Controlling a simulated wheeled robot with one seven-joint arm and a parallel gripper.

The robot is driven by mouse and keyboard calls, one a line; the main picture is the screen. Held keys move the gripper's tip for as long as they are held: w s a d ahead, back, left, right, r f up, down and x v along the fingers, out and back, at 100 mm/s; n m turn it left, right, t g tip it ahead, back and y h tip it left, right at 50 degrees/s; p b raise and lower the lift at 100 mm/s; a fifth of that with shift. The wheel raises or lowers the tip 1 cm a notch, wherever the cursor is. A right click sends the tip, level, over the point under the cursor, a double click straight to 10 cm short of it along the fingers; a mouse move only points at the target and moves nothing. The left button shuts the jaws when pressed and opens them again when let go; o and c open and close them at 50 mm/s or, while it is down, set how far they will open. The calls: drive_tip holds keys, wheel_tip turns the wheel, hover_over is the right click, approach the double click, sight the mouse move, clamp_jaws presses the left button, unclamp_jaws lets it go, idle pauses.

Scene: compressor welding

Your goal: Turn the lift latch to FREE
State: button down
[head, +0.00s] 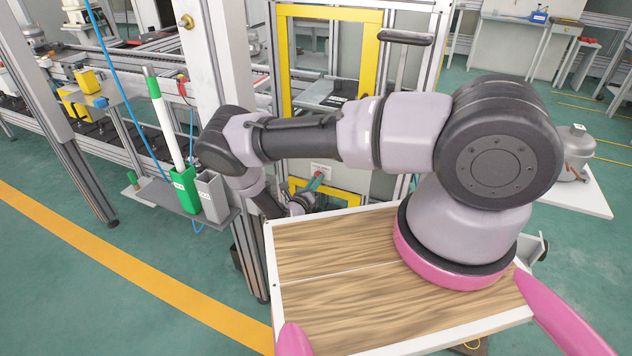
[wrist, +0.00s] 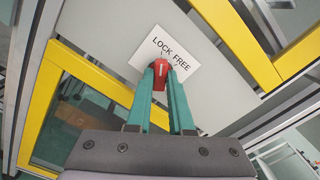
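The lift latch is a small red knob (wrist: 161,72) with a white line on it, set on a white label (wrist: 150,57) reading LOCK and FREE. In the wrist view the white line points up, toward the word LOCK. My gripper (wrist: 160,78) has its two teal fingers on either side of the knob, and the knob fills the gap between the tips. In the head view my gripper (head: 316,182) is small and low at the label, and the knob itself is hard to make out there.
A yellow frame (wrist: 95,72) borders the panel around the label, with a second yellow bar at the upper right. In the head view a holder (head: 212,195) with a green-and-white stick stands left of my arm. A grey compressor (head: 577,150) stands on a white board at right.

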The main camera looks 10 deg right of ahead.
idle(0.3)
drive_tip(key=shift+m, duration=6.9)
drive_tip(key=c, duration=0.8)
unclamp_jaws()
drive_tip(key=shift+s+a, duration=0.1)
